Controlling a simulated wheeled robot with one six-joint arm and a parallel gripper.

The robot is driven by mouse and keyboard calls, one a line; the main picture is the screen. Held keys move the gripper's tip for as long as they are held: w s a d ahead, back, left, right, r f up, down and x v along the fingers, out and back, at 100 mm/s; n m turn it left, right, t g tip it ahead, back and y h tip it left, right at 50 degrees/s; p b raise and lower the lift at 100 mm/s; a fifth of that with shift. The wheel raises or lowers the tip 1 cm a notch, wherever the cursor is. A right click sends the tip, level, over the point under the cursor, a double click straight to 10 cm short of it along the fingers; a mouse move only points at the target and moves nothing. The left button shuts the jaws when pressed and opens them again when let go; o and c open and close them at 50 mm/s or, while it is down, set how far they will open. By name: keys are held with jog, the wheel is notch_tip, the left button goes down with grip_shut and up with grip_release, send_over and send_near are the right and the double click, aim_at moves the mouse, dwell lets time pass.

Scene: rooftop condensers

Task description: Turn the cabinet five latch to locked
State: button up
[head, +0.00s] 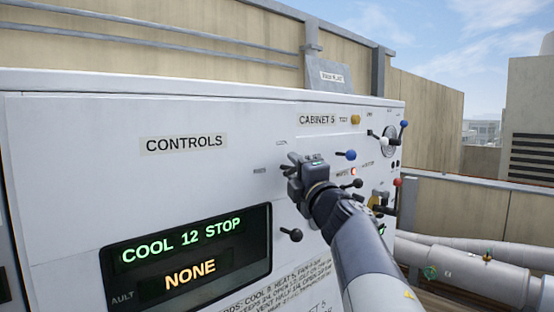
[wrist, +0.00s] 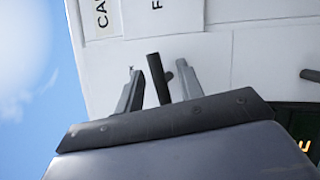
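A dark lever handle (wrist: 157,78) stands out from the white panel in the wrist view, with a small stub at its side. I take it for the cabinet five latch. My gripper (wrist: 160,72) has one finger on each side of it, with gaps showing, so it looks open around the handle. In the head view my gripper (head: 293,167) is at the panel below and left of the "CABINET 5" label (head: 317,119). It hides most of the latch there, and small labels nearby are too blurred to read, so the latch's setting cannot be told.
Close by on the white cabinet (head: 70,160) are a blue-ended lever (head: 347,155), a black-knobbed lever (head: 354,183) and another below (head: 292,235). A display (head: 190,255) reads "COOL 12 STOP" and "NONE". More knobs crowd the right end. Pipes (head: 470,270) run at right.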

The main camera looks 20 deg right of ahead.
jog(key=shift+w+r, duration=0.1)
jog(key=shift+r, duration=0.05)
jog(key=shift+w+d, duration=0.15)
grip_shut()
